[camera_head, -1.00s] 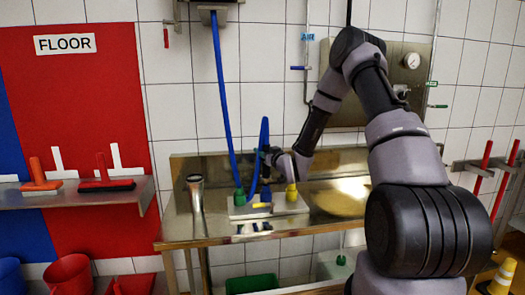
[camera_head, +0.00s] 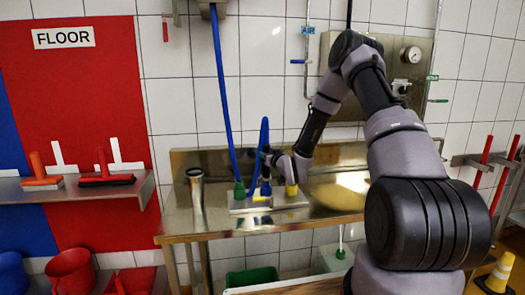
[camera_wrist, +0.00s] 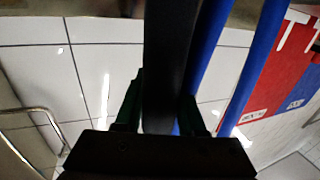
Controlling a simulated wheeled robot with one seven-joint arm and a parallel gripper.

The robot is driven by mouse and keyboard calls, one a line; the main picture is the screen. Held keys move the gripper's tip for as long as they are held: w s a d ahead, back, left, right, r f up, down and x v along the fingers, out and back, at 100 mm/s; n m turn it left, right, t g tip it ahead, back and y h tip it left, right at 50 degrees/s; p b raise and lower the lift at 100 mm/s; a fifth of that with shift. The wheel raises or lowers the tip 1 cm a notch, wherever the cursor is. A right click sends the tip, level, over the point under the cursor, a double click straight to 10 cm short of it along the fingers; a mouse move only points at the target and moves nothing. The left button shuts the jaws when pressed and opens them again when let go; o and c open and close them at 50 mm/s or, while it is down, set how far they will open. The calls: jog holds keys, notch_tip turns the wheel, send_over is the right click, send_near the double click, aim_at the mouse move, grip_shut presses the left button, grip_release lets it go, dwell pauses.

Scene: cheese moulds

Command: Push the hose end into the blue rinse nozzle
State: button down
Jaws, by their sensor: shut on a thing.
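The blue hose (camera_head: 221,90) hangs from the wall fitting to the bench, and a loop of it rises beside my gripper. My gripper (camera_head: 268,156) is above the blue rinse nozzle (camera_head: 265,189), the middle one of the row. In the wrist view my gripper (camera_wrist: 160,112) is shut on a dark, upright length, seemingly the hose end (camera_wrist: 168,60), with blue hose strands (camera_wrist: 240,70) to its right. The hose's lower tip is hidden, so I cannot tell whether it touches the nozzle.
A green nozzle (camera_head: 239,190) stands left of the blue one and a yellow nozzle (camera_head: 291,189) right. They sit on a steel bench (camera_head: 335,214) with a bright basin at right.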

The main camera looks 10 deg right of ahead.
jog(key=shift+f, duration=0.15)
dwell(0.3)
notch_tip(320, 180, up, 9)
dwell(1.5)
